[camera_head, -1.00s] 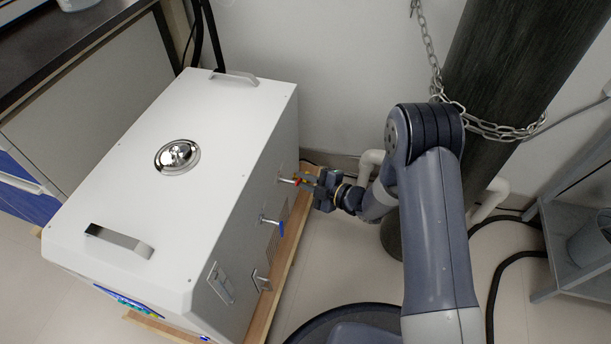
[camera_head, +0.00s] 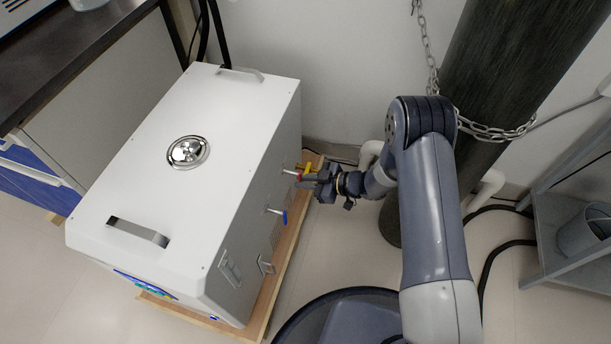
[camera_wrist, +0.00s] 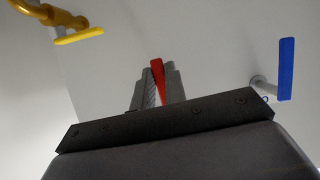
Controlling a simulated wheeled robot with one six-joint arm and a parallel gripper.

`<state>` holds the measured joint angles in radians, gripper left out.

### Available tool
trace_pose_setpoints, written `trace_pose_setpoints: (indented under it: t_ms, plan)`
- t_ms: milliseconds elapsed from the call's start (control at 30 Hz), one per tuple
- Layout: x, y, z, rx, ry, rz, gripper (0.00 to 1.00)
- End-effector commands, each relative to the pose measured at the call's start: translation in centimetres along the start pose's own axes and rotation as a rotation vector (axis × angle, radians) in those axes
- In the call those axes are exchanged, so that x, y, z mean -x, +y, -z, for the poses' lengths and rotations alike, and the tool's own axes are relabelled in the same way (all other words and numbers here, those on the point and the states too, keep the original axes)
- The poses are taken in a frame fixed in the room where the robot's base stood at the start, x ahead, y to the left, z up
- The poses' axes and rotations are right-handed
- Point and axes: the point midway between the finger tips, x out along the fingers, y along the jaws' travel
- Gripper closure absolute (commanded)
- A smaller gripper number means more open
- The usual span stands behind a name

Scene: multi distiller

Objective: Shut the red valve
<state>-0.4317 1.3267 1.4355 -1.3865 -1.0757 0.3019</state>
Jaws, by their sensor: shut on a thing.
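The red valve (camera_head: 299,174) is on the right side face of the white distiller box (camera_head: 210,135), toward its far end. My gripper (camera_head: 306,176) reaches it from the right. In the wrist view, the red valve handle (camera_wrist: 157,75) stands between the two fingers of my gripper (camera_wrist: 158,88), and the fingers are shut on it. Its tip shows beyond the fingertips; the fingers hide part of the handle, and its stem cannot be seen.
A blue valve (camera_head: 283,216) is nearer on the same face; the wrist view shows its handle (camera_wrist: 286,68) at right. A yellow valve (camera_wrist: 78,36) is at left there. A dark column (camera_head: 520,70) with a chain stands behind my arm, and a grey shelf (camera_head: 560,255) at right.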

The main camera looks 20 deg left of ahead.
Motion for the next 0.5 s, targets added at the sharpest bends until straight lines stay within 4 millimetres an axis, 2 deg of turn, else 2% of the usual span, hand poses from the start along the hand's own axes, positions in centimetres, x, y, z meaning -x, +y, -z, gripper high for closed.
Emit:
trace_pose_setpoints:
  t_ms: [500]
  plan:
    - [-0.01, -0.43, -0.07, -0.099, 0.0, 0.041, 1.0]
